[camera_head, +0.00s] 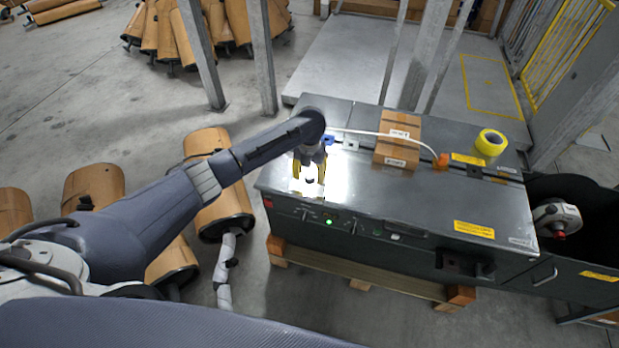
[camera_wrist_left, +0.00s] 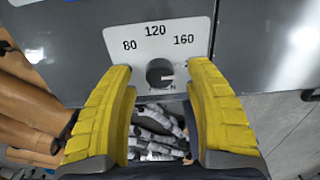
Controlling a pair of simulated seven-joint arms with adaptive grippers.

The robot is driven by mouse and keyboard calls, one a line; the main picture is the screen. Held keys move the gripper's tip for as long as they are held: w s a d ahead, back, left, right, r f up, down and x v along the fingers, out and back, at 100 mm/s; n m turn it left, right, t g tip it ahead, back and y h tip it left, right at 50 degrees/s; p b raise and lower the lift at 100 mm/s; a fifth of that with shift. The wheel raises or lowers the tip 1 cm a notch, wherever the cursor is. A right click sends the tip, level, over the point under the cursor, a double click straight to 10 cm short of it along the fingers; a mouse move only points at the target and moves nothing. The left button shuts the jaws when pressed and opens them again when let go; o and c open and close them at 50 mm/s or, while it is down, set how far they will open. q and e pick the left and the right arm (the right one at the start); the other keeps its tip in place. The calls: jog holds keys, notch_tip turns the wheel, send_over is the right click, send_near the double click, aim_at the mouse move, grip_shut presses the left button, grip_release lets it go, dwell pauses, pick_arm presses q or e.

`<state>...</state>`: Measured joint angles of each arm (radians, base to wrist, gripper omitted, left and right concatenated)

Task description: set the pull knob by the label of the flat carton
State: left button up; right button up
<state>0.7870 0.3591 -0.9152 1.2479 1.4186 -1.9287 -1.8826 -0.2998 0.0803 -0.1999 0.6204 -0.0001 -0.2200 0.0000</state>
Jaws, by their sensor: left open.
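The dark round pull knob (camera_wrist_left: 160,73) sits on a white dial plate (camera_wrist_left: 150,36) printed 80, 120 and 160. A pale mark on the knob points to the right in the left wrist view. My left gripper is open, its yellow fingertips (camera_wrist_left: 159,75) on either side of the knob with gaps between. In the head view my left gripper (camera_head: 309,174) is at the left end of the dark machine, over the bright plate, and hides the knob. The brown carton (camera_head: 386,146) lies on the machine top; its white label (camera_head: 395,163) is too small to read. My right gripper is not in view.
The dark machine (camera_head: 340,195) stands on wooden blocks. A yellow tape roll (camera_head: 491,142), an orange piece (camera_head: 442,161) and a white cable (camera_head: 365,133) are on its top. Brown-wrapped mufflers (camera_head: 205,150) stand to the left. The front right of the machine top is clear.

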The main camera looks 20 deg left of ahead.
pick_arm(q)
jog(key=shift+f, duration=0.95)
jog(key=shift+c, duration=0.3)
grip_shut()
